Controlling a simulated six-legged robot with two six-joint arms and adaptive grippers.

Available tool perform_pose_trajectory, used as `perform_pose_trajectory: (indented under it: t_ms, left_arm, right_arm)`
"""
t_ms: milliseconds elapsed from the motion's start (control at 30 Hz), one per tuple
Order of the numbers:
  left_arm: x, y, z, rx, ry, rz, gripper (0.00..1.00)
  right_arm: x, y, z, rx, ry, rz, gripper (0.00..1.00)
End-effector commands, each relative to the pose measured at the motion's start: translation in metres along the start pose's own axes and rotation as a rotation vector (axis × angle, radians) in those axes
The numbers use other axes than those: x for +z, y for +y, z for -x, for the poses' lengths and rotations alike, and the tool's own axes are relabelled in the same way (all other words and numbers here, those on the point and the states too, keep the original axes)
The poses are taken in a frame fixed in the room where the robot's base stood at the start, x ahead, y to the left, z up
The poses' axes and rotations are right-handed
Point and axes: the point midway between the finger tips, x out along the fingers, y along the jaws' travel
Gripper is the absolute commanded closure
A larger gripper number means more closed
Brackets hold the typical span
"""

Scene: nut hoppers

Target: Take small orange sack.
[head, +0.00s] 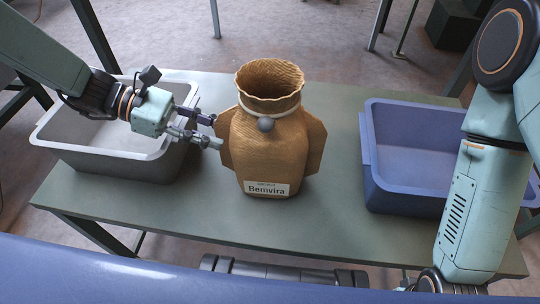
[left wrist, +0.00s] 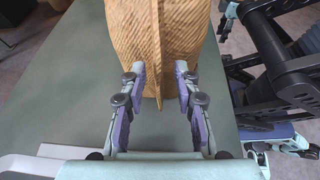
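The small orange sack (head: 268,150) stands upright on the table, tan-orange and woven. It has an open ruffled top, a pale tie with a grey ball at the neck, side flaps and a white "Bemvira" label. My left gripper (head: 216,132) is at the sack's left flap. In the left wrist view, the sack (left wrist: 157,35) has a thin flap edge running down between the two fingers of my left gripper (left wrist: 159,82). The fingers are apart, with gaps visible on both sides of the edge.
The grey-green table (head: 330,225) has bare room in front of the sack. A grey-white bin (head: 125,165) is at the left, under my left arm. A blue bin (head: 400,195) is at the right, partly behind my right arm.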

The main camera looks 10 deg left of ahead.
Motion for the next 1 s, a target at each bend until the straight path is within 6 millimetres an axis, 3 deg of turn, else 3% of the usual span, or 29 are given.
perform_pose_trajectory:
  t_ms: [100,367,700,1000]
  left_arm:
    - [-0.0008,0.0009,-0.0087,0.000,0.001,0.000,0.69]
    - [0.0006,0.0031,-0.0093,0.001,0.000,0.000,0.70]
    - [0.0005,0.0032,-0.0091,0.001,0.000,0.000,0.99]
    - [0.0003,0.0032,-0.0090,0.001,0.000,0.000,1.00]
  right_arm:
    - [0.0002,0.0000,-0.0046,0.000,-0.001,0.000,0.60]
    - [0.0001,0.0000,-0.0037,0.000,0.000,0.000,0.60]
    - [0.0001,0.0000,-0.0036,0.000,0.000,0.000,0.60]
    - [0.0000,0.0000,-0.0037,0.000,0.000,0.000,0.60]
